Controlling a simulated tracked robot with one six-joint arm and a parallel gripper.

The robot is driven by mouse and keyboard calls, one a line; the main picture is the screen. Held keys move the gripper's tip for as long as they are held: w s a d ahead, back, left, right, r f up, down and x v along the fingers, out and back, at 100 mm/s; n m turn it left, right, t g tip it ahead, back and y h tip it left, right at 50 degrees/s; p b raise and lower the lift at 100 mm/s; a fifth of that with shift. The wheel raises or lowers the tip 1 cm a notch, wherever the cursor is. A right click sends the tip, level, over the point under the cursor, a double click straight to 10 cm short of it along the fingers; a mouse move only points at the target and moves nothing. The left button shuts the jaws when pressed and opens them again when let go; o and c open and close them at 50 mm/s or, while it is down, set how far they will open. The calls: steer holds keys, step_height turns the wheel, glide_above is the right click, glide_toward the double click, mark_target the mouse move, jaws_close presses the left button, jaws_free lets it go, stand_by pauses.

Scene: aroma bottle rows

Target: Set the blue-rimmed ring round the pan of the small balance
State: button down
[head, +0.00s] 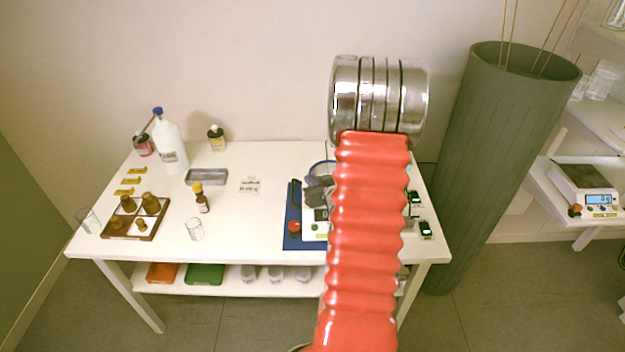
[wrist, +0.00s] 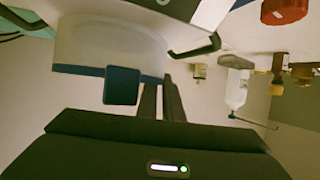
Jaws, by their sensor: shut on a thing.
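The blue-rimmed ring (head: 322,165) shows in the head view as a blue arc behind my gripper (head: 320,192). In the wrist view the ring (wrist: 110,45) is a pale, see-through wall with a blue band and a blue tab. My gripper (wrist: 165,100) is shut on the ring, its dark fingers beside the tab. The small balance (head: 310,232) is white and stands on a blue mat (head: 292,241), below and around my gripper. Its pan is hidden in the head view by my gripper and red arm. Whether the ring surrounds the pan, I cannot tell.
A red knob (head: 294,228) stands at the balance's left. Left on the table are a brown bottle (head: 202,198), a glass beaker (head: 194,229), a grey tray (head: 207,177) and a wooden weight block (head: 157,230). Another balance (head: 583,187) sits on the right shelf.

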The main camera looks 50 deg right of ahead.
steer(key=shift+f, duration=0.4)
stand_by(0.3)
steer(key=c, duration=1.8)
jaws_free()
steer(key=shift+c, duration=0.2)
